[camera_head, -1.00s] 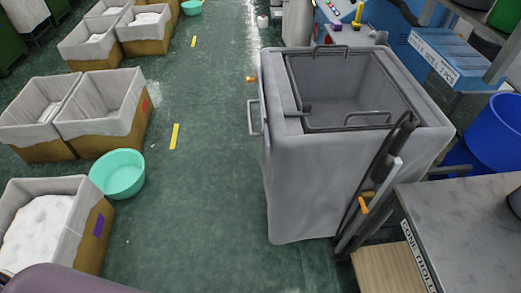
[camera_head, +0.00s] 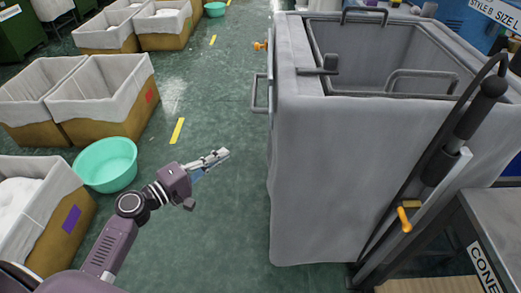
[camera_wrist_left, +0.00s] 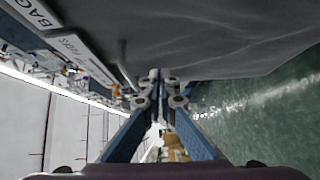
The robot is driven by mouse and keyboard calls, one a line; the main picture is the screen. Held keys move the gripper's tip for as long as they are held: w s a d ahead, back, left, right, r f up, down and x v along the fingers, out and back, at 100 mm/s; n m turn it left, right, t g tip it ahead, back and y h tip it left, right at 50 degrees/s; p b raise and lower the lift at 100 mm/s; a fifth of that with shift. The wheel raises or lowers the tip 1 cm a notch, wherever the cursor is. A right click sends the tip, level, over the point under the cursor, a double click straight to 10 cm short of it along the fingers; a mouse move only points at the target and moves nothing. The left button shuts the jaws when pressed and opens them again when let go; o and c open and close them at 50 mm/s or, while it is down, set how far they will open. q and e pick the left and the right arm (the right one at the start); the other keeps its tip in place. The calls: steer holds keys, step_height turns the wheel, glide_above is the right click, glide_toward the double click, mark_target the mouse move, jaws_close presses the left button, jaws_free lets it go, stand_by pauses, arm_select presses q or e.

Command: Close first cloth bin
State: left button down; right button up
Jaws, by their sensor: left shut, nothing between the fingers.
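The large grey cloth bin (camera_head: 340,180) stands on the right in the head view. Its top is open, and dark metal bars (camera_head: 385,95) run around the opening. A metal handle (camera_head: 256,95) sticks out from its left side. My left gripper (camera_head: 224,154) is shut and empty, in the aisle left of the bin and apart from it. In the left wrist view my left gripper (camera_wrist_left: 158,76) has its fingertips together, with a grey cloth surface (camera_wrist_left: 220,35), which looks like the bin, filling the top. My right gripper is not in view.
Lined boxes (camera_head: 100,130) and a mint green basin (camera_head: 106,165) stand along the left. A lever with an orange knob (camera_head: 404,220) and a metal table (camera_head: 492,220) stand at the bin's front right. The green aisle floor (camera_head: 215,225) is clear.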

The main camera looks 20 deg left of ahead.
arm_select(q)
steer(key=w+d+r+p, duration=0.1)
steer(key=w+d+p, duration=0.1)
steer(key=w+d, duration=0.7)
steer(key=shift+w+r+h, duration=0.2)
steer(key=shift+w+h, duration=0.1)
steer(key=shift+w, duration=0.15)
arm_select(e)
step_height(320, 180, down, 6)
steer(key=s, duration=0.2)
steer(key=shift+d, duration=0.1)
